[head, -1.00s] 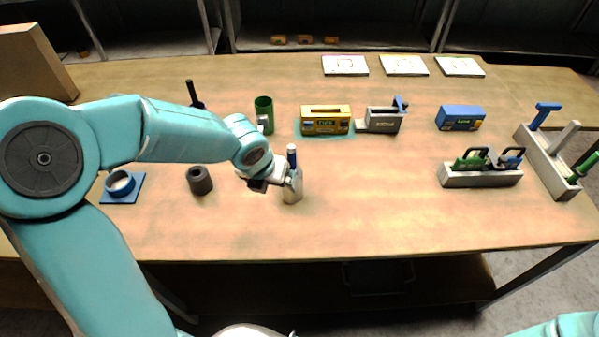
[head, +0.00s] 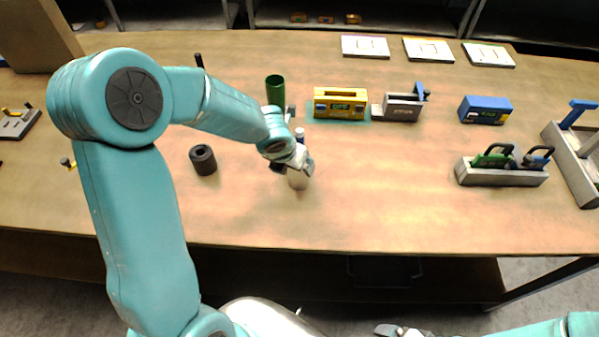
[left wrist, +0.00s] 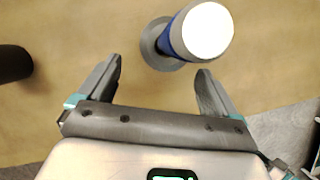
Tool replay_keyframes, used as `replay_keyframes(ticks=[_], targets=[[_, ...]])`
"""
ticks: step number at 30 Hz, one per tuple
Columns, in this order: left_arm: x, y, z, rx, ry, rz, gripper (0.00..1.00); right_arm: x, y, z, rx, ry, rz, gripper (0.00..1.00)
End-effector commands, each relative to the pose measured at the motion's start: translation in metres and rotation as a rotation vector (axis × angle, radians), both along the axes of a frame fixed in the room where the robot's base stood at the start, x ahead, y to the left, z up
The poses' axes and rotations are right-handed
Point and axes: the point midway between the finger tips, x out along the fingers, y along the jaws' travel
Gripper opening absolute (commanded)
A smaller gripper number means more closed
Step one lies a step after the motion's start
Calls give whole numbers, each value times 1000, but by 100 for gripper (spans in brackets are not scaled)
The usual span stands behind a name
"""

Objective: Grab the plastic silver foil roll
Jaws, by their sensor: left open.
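The silver foil roll (head: 297,181) stands upright near the front middle of the table, with a blue, white-topped core rising from it. My left gripper (head: 304,166) is in front of its upper part and hides some of it. In the left wrist view, the white end (left wrist: 208,31) and blue side of the core show above a grey round base, just beyond the fingertips. My left gripper (left wrist: 160,66) is open there, with nothing between its fingers, and the roll sits toward the right finger. My right gripper (head: 402,331) shows only partly at the bottom edge.
A dark cylinder (head: 203,159) stands left of the roll. A green cup (head: 275,91), yellow box (head: 340,104), grey holder (head: 402,107) and blue box (head: 485,111) stand behind. A grey tray (head: 500,175) is at right. The front middle-right is clear.

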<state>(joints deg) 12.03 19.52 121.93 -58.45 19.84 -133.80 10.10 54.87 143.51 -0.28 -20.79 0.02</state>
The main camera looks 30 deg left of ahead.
Motion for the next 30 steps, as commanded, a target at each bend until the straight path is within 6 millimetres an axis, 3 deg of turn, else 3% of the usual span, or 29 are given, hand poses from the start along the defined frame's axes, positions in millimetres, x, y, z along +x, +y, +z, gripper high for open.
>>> replay_keyframes(ticks=[12, 20, 26, 30], targets=[[27, 2, -48, 0, 1, -1, 93, 0, 0, -15, 0, 0, 0, 96], [29, 2, -48, 0, -1, 0, 93, 0, 0, -14, 0, 0, 0, 96], [29, 2, -48, 0, 0, 0, 31, 0, 0, -14, 0, 0, 0, 96], [29, 2, -48, 0, -1, 0, 29, 0, 0, -14, 0, 0, 0, 96]])
